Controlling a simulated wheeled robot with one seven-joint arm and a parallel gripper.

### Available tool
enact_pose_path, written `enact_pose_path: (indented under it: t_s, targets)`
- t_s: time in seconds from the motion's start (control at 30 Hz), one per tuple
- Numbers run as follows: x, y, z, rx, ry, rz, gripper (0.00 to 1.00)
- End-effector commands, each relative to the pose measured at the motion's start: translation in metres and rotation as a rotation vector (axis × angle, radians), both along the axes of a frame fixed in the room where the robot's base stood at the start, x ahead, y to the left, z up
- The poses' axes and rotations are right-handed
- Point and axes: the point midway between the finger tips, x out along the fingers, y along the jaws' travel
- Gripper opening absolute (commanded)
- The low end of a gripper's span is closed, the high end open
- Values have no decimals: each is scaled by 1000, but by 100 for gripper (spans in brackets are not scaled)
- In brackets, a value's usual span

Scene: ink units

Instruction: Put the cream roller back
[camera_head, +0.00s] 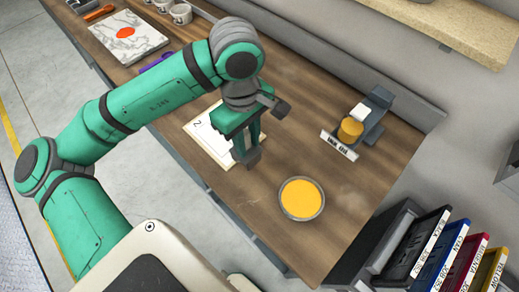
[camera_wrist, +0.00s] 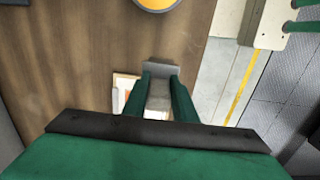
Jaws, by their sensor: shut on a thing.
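My gripper (camera_head: 248,152) is above the wooden bench, over the edge of a white card (camera_head: 205,135) marked 2. A grey stand (camera_head: 375,128) at the right carries an orange cylinder (camera_head: 350,129) and a whitish block (camera_head: 363,114), with a white label (camera_head: 339,146) in front. No other clear cream roller shows.
A round tin of yellow-orange ink (camera_head: 302,199) stands on the bench right of my gripper; it also shows in the wrist view (camera_wrist: 157,3). A slab with an orange blot (camera_head: 127,35) lies at the far left. Several coloured bins (camera_head: 445,260) stand off the bench's right end.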

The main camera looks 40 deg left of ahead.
Motion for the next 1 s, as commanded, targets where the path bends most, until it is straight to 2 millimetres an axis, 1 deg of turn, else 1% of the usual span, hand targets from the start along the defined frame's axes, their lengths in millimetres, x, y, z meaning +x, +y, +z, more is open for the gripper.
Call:
enact_pose_path:
  t_s: [0.03,0.1,0.33,0.4,0.5,0.6,0.7,1.0]
  targets:
    - [6,-3,-8,-1,1,-2,2]
    - [12,-6,-16,0,1,0,2]
    - [23,-11,-30,0,-1,1,2]
    - [27,-13,-37,-1,0,0,2]
    - [27,-13,-52,-1,1,3,2]
    - [27,-13,-63,0,0,3,2]
    - [28,-13,-67,0,-1,2,2]
    - [27,-13,-68,0,-1,2,2]
